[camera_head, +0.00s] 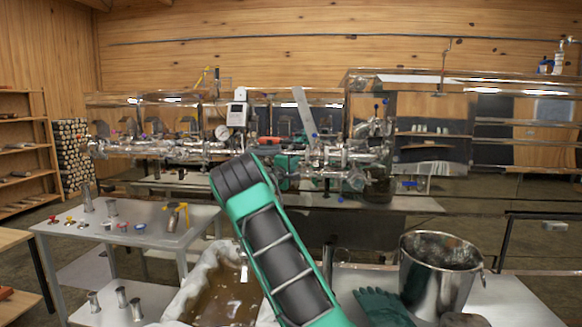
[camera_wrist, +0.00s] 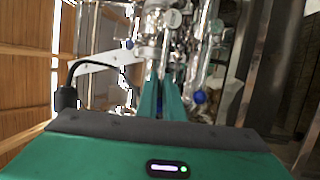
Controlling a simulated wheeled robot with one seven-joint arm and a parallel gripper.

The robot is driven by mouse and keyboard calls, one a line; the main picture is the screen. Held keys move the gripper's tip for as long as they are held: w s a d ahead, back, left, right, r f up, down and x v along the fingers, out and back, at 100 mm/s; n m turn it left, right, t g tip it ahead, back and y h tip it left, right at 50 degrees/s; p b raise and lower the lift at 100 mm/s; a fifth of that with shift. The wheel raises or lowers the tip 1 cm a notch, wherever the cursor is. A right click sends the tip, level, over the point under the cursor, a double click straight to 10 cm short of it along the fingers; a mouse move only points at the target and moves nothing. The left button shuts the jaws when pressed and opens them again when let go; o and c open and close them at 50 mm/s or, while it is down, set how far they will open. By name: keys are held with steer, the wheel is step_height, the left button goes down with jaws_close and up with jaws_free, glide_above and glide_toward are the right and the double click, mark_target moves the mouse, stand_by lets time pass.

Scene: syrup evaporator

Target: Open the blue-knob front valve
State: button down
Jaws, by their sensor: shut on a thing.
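The evaporator's front piping (camera_head: 330,160) is a cluster of shiny metal valves and fittings with several small blue knobs. In the wrist view, my gripper (camera_wrist: 162,88) has its green fingers closed at the piping. A bit of blue knob (camera_wrist: 159,104) shows between the fingers, and they are shut on it. Most of that knob is hidden by the fingers. Another blue knob (camera_wrist: 199,97) hangs free just right of the fingers. In the head view, my arm covers much of the gripper, and only some green shows behind it at the piping.
A pressure gauge (camera_head: 222,132) and a white box (camera_head: 236,114) sit left of the arm. A table (camera_head: 150,240) with small parts stands front left. A metal bucket (camera_head: 436,270) and green gloves (camera_head: 380,305) are front right. A tub (camera_head: 215,290) of brown liquid is below the arm.

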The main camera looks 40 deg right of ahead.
steer(key=c, duration=1.9)
jaws_free()
steer(key=shift+w+f, duration=0.25)
steer(key=shift+s+r, duration=0.1)
steer(key=shift+s, duration=0.05)
steer(key=v, duration=0.7)
steer(key=shift+a, duration=0.2)
